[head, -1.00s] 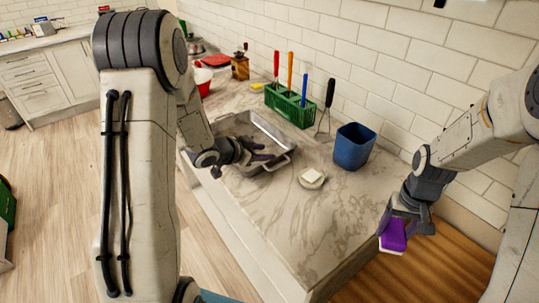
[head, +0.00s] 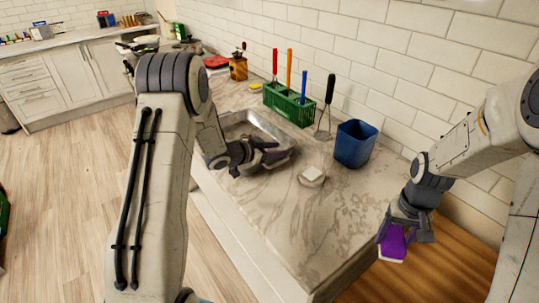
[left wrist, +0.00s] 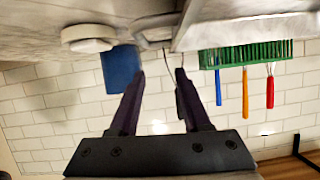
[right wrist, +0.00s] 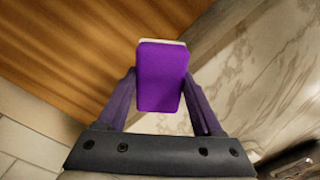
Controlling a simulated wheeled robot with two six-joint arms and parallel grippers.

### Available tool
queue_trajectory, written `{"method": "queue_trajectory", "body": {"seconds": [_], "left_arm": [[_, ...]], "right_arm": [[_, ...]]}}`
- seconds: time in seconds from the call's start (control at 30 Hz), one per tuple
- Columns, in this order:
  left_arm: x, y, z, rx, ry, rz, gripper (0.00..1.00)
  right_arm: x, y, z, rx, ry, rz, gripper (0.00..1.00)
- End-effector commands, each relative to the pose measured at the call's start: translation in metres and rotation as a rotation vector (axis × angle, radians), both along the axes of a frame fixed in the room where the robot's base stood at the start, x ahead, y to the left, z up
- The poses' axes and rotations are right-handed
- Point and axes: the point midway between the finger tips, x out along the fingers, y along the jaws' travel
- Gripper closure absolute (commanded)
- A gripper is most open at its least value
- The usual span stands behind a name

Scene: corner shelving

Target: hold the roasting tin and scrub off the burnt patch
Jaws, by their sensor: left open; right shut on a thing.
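The grey metal roasting tin (head: 255,126) lies on the marble worktop, partly hidden by my left arm and gripper. My left gripper (head: 284,152) is open and empty over the tin's near right part. In the left wrist view its fingers point near the tin's edge (left wrist: 245,31), with nothing between them. My right gripper (head: 402,226) is shut on a purple sponge (head: 394,246) with a pale layer. It holds it off the worktop's right front end, above a wooden surface. The sponge also shows between the fingers in the right wrist view (right wrist: 160,78). I cannot make out a burnt patch.
A green caddy (head: 289,106) with several coloured-handled tools stands behind the tin. A small white dish with a block (head: 312,174) sits right of the tin. The front worktop is clear.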

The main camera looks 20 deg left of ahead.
Motion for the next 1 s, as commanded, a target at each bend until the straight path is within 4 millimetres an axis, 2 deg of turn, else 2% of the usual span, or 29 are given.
{"method": "queue_trajectory", "body": {"seconds": [0.17,0.47,0.5,0.6,1.0], "left_arm": [[0.0092,-0.0068,-0.0048,0.000,0.000,0.000,0.53],[0.0103,-0.0076,-0.0047,-0.001,0.001,0.000,0.53],[0.0103,-0.0076,-0.0047,-0.001,0.001,0.000,0.68],[0.0102,-0.0075,-0.0047,-0.001,0.001,0.000,1.00],[0.0101,-0.0074,-0.0046,0.000,0.000,0.000,1.00]], "right_arm": [[0.0000,0.0000,-0.0050,0.000,0.000,0.000,0.93],[0.0000,0.0000,-0.0048,0.000,0.000,0.000,0.93],[0.0000,0.0000,-0.0048,0.000,0.000,0.000,0.93],[0.0001,0.0001,-0.0048,0.000,0.000,0.000,0.93],[0.0001,0.0002,-0.0048,0.000,0.000,0.000,0.93]]}}
